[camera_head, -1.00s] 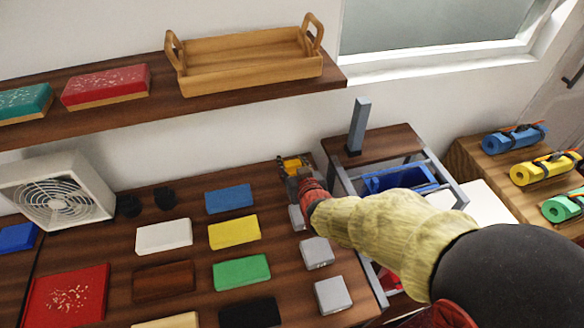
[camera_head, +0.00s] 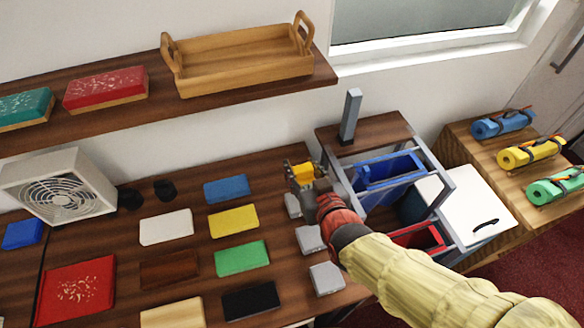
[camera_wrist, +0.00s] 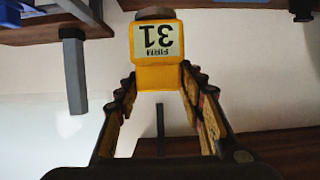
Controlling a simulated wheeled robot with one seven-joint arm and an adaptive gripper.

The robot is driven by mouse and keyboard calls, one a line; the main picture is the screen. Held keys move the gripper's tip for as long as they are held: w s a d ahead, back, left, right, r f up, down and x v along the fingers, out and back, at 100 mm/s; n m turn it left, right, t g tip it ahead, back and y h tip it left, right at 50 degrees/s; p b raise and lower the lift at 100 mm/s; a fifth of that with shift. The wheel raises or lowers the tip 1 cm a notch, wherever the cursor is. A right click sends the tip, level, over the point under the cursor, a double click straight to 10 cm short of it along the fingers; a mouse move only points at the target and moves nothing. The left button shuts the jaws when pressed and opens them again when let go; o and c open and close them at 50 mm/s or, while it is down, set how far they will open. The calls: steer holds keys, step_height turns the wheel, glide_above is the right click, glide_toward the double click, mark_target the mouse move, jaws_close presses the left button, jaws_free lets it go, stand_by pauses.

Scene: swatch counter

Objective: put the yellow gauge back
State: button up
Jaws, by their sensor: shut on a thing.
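The yellow gauge (camera_head: 303,172) is in my gripper (camera_head: 308,182), near the back right of the dark counter in the head view. In the wrist view the gauge (camera_wrist: 158,55) is a yellow block with a pale label reading "31", upside down in the picture. It sits between the two fingers of my gripper (camera_wrist: 160,88). The gauge appears to be above the counter, but its exact height is hard to tell. My gripper and arm partly cover the counter's right edge.
Grey blocks (camera_head: 309,239) line the counter's right edge, beside colored swatches such as the yellow one (camera_head: 233,221). A grey post (camera_head: 350,117) stands on a small wooden top (camera_head: 378,130). Blue (camera_head: 388,172) and red (camera_head: 420,237) bins sit in the rack. A wooden tray (camera_head: 243,75) is on the shelf.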

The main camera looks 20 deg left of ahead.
steer(key=shift+w+a+f+b, duration=1.15)
steer(key=shift+w+a+f, duration=0.35)
steer(key=shift+w+f, duration=0.5)
steer(key=shift+w+a+f+b, duration=1.2)
steer(key=shift+w+a+f, duration=0.35)
steer(key=shift+f, duration=0.8)
steer(key=shift+w+a+f+b, duration=1.15)
steer(key=shift+w+a+f, duration=0.35)
steer(key=shift+w+f, duration=0.5)
steer(key=shift+s+f, duration=0.2)
steer(key=shift+f, duration=0.15)
steer(key=o, duration=1.4)
steer(key=shift+c, duration=0.2)
